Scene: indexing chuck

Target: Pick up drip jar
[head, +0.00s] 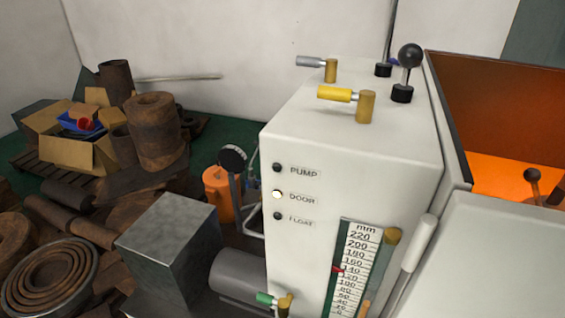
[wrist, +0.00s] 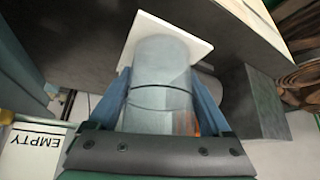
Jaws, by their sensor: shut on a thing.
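The drip jar (wrist: 160,80) is a clear, greyish cylinder with a dark ring around its middle, seen in the wrist view. My gripper (wrist: 161,100) has its blue fingers on either side of the jar and is shut on it. A white square plate (wrist: 190,35) shows behind the jar's far end; I cannot tell whether they touch. The jar and my gripper do not show in the head view.
In the head view a white machine (head: 340,150) carries valves, a lever and a scale; its DOOR lamp is lit. A metal block (head: 170,240) stands left of it. Rusty parts (head: 155,130) fill the left. A white EMPTY sign (wrist: 32,155) lies lower left in the wrist view.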

